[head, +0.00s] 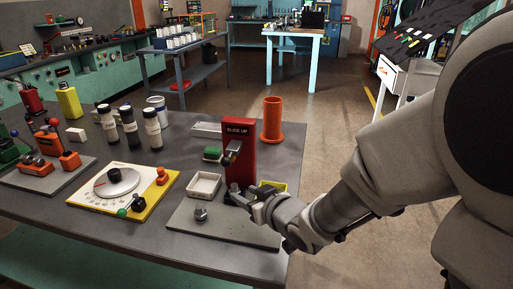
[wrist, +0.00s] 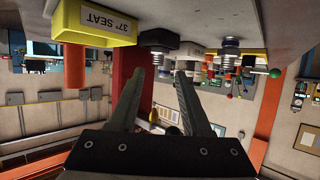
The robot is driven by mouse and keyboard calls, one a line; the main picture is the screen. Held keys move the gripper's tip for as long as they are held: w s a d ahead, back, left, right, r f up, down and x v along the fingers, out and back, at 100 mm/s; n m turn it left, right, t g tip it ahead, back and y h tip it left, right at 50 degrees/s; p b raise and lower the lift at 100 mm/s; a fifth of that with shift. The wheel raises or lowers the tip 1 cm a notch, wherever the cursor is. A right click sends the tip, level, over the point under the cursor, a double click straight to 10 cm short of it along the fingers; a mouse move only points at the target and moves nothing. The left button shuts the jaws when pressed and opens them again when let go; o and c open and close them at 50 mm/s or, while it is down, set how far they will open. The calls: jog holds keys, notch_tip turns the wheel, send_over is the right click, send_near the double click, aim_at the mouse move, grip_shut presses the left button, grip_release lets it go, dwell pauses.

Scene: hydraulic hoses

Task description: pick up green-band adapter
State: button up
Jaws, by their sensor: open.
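My gripper (head: 240,197) is open and reaches in from the right, low over the grey plate (head: 225,226) by the red stand. In the head view one small metal fitting (head: 201,214) stands on the plate, left of my gripper. I cannot make out a green band on any fitting, so I cannot tell which is the green-band adapter.
The red "SLIDE UP" stand (head: 240,150) rises just behind my gripper. A white tray (head: 204,186) is left of it. A yellow tray, labelled "37° SEAT" (wrist: 95,22), is close by. An orange cup (head: 272,120) stands behind. A dial board (head: 122,190) lies left.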

aim_at(237, 187)
jog(key=b+x, duration=0.1)
jog(key=x, duration=0.6)
jog(key=shift+w+a, duration=0.15)
jog(key=shift+w, duration=0.2)
grip_shut()
